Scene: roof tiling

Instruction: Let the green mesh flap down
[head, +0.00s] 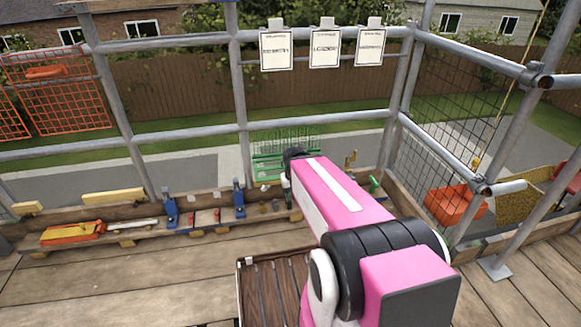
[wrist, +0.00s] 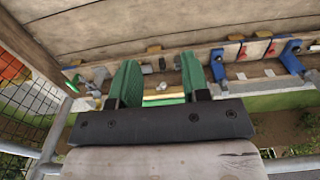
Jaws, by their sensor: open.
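The green mesh flap (head: 283,140) shows in the head view beyond the plank shelf, behind the end of my pink arm. Its thin wires stand upright above a brighter green lower part (head: 270,170). My arm covers its right side. In the wrist view my gripper (wrist: 160,80) is open, with two green fingers apart over the shelf edge. A strip of green (wrist: 165,100) shows between the fingers, partly hidden by the dark gripper body; I cannot tell whether it is the flap. Nothing is seen clamped between the fingers. In the head view my fingers are mostly hidden.
Scaffold rails (head: 190,133) run across, with three white signs (head: 325,48) on the top rail. The shelf (head: 140,235) holds blue clamps (head: 170,207) and several tools. An orange mesh panel (head: 65,92) is left, an orange bin (head: 455,205) right. A slatted brown crate (head: 240,290) is in front.

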